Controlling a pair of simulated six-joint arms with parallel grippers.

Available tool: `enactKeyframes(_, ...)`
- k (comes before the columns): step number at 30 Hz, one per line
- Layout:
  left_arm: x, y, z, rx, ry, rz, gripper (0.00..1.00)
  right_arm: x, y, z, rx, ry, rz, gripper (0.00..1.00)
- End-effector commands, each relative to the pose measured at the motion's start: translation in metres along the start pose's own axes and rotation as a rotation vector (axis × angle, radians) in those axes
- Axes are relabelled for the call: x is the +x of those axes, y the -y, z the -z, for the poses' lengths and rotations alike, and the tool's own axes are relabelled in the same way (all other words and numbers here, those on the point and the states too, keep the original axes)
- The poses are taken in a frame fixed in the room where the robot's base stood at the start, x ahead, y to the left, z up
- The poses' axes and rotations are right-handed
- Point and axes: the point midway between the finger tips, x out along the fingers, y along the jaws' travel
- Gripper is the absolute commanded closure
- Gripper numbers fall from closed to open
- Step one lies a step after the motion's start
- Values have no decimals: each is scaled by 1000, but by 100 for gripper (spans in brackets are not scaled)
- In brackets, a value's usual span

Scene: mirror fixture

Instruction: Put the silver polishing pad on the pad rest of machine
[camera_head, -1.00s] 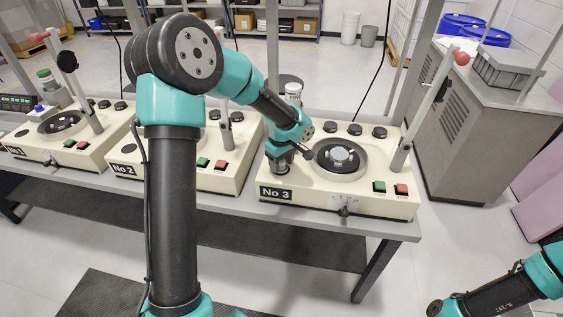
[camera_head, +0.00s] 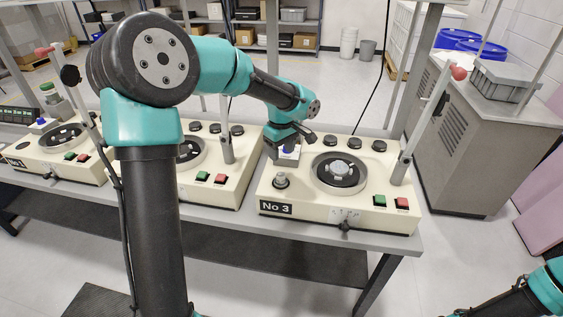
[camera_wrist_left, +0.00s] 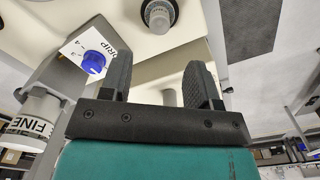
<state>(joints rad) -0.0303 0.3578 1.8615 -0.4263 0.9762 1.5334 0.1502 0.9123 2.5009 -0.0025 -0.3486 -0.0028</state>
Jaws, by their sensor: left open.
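A small silver cylindrical piece, which looks like the polishing pad (camera_head: 281,180), stands upright on the round dark-rimmed pad rest at the front left of the cream machine No 3 (camera_head: 310,208). In the left wrist view, the silver piece (camera_wrist_left: 159,15) is at the top, clear of the fingers. My left gripper (camera_head: 289,146) is behind it, beside the blue drip knob. In the left wrist view, the gripper (camera_wrist_left: 157,72) is open with nothing between its fingers. My right gripper is out of frame.
The blue drip knob (camera_wrist_left: 94,62) and its white plate are close to my left finger. A bottle labelled FINE (camera_wrist_left: 30,125) is near. The turntable (camera_head: 340,173) holds a silver disc. A red-knobbed lever (camera_head: 425,115) rises at the right of the machine.

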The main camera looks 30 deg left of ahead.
Motion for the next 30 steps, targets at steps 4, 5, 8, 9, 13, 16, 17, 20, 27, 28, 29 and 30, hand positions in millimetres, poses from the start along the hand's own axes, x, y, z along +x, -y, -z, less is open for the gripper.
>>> enactKeyframes(4,-12,0,0,0,0,0,44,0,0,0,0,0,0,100)
enactKeyframes(5,-14,0,0,0,0,0,44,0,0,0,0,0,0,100)
enactKeyframes(8,-15,0,0,0,0,1,44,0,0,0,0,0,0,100)
enactKeyframes(9,-15,0,0,0,1,2,44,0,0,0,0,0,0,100)
enactKeyframes(13,-15,0,0,0,0,1,44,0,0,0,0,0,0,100)
enactKeyframes(16,-15,0,0,0,0,1,44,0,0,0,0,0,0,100)
enactKeyframes(17,-15,0,0,0,0,1,44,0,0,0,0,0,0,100)
enactKeyframes(20,-15,0,0,0,0,1,44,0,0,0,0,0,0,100)
enactKeyframes(27,-14,0,-1,8,0,-1,44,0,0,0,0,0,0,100)
enactKeyframes(28,-12,0,-1,16,0,-4,44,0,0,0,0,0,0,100)
enactKeyframes(29,-11,1,-2,30,-1,-7,44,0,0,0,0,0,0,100)
enactKeyframes(30,-8,1,-4,56,-2,-16,44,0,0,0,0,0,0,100)
